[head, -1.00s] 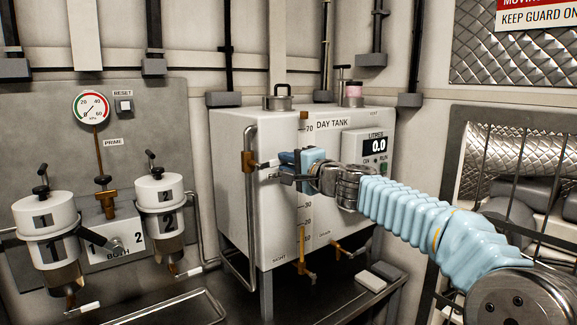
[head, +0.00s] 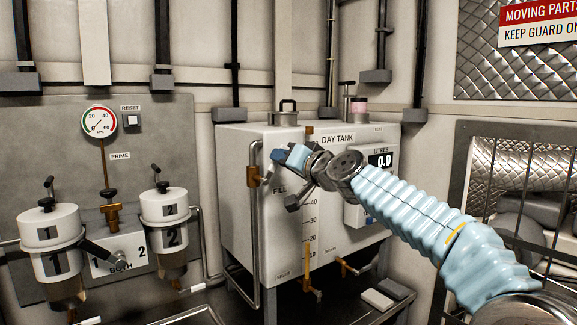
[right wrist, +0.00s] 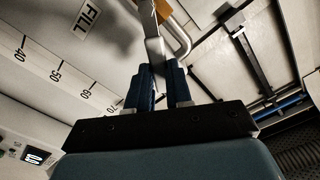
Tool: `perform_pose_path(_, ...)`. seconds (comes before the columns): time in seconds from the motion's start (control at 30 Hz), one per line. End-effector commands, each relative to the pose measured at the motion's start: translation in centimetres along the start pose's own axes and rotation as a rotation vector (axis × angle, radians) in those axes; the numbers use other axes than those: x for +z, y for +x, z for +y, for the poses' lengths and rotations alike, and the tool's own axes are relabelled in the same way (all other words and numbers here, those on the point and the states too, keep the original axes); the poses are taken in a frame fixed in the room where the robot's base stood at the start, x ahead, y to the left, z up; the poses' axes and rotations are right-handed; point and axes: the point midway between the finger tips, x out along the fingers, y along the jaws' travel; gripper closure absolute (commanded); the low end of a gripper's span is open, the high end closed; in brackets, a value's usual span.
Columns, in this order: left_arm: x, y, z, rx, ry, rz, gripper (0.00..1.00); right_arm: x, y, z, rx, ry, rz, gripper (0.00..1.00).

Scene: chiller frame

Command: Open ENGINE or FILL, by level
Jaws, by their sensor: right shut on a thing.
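The white DAY TANK (head: 235,215) stands in the middle of the head view. Its sight gauge (head: 309,262) shows an amber column up to about 20. The FILL label (head: 280,190) is beside the brass FILL valve (head: 253,176) on the left pipe. My right gripper (head: 284,158) is at that valve. In the right wrist view its blue fingers (right wrist: 161,85) are shut on the grey FILL lever (right wrist: 155,52), below the brass valve body. The brass ENGINE valve (head: 346,267) is low on the tank front, small in view. My left gripper is not in view.
The litres display (head: 381,160) reads 0.0, partly behind my right arm. Filter bowls 1 (head: 48,240) and 2 (head: 166,210), a pressure gauge (head: 98,122) and a selector marked BOTH are on the left. A barred guard (head: 520,200) is on the right.

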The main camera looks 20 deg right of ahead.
Motion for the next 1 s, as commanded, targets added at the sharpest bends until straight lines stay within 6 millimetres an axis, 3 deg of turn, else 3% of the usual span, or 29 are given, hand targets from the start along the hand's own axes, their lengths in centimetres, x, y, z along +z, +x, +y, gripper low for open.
perform_pose_path(0.5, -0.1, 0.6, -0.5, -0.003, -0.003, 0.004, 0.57, 0.8, 0.0, -2.8, -0.002, -0.457, -0.003, 1.0)
perform_pose_path(1.0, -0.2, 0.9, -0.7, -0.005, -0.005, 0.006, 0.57, 1.6, 0.0, -3.9, -0.002, -0.665, -0.005, 1.0)
